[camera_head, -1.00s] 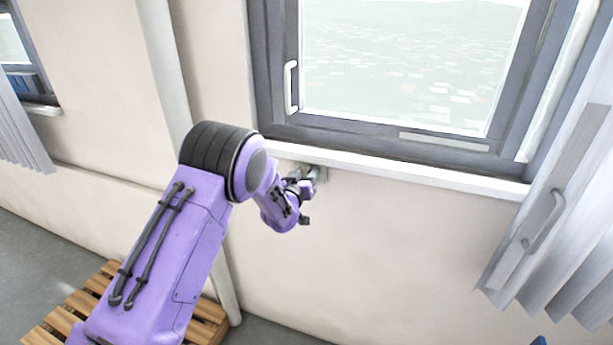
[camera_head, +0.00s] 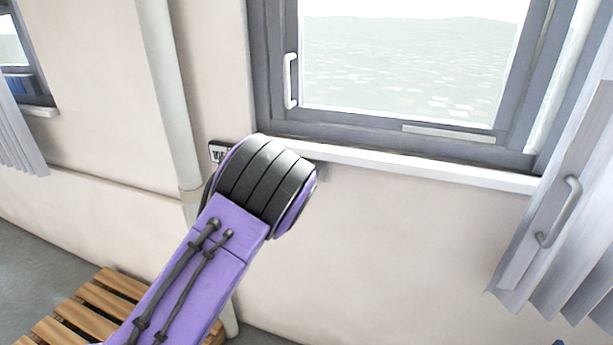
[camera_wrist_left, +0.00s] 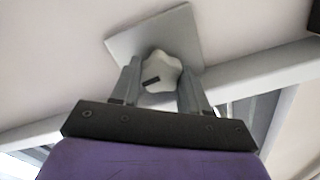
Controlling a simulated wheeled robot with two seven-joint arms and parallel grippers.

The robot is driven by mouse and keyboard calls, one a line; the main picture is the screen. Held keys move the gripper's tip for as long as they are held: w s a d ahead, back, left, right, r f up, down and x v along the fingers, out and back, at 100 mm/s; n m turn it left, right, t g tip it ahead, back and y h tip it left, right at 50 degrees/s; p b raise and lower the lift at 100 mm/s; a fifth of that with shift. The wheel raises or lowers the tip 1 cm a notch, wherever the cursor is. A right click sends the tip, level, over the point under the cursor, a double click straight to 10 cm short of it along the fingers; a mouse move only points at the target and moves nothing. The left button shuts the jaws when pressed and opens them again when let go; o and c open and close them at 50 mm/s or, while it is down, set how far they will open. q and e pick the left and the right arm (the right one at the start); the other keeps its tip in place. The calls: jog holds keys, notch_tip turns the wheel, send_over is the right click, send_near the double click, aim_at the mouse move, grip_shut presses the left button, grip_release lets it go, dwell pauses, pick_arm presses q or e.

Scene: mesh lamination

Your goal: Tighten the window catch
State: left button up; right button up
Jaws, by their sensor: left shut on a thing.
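The window catch (camera_wrist_left: 164,66) shows in the left wrist view as a light grey lobed knob with a small dark slot. It stands on a square grey plate (camera_wrist_left: 125,43) fixed to the wall. My left gripper (camera_wrist_left: 160,80) has one finger on each side of the knob and is shut on it. In the head view my purple left arm hides the gripper and nearly all of the catch, just below the sill. My right gripper is in neither view.
The white window sill (camera_head: 410,168) runs above the catch, under the grey window frame (camera_head: 375,137) with its white handle (camera_head: 290,80). A pipe (camera_head: 167,90) and a wooden slatted bench (camera_head: 75,312) are at left. Grey curtains (camera_head: 535,240) hang at right.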

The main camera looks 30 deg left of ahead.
pick_arm(q)
jog(key=shift+m, duration=0.5)
jog(key=o, duration=1.1)
jog(key=shift+c, duration=0.2)
jog(key=s+d+f+n+p, duration=0.1)
jog(key=s+d+n+p, duration=0.2)
jog(key=s+n, duration=0.8)
jog(key=s+d+f+g+b, duration=0.1)
jog(key=s+f, duration=0.3)
jog(key=f, duration=0.5)
jog(key=s+d+f+g+b, duration=0.1)
jog(key=s+f+g+b, duration=0.1)
jog(key=f, duration=0.7)
jog(key=s+d+f+g+b, duration=0.2)
jog(key=s+f+g, duration=0.2)
jog(key=f, duration=0.5)
jog(key=shift+s+f, duration=0.15)
jog(key=shift+s, duration=1)
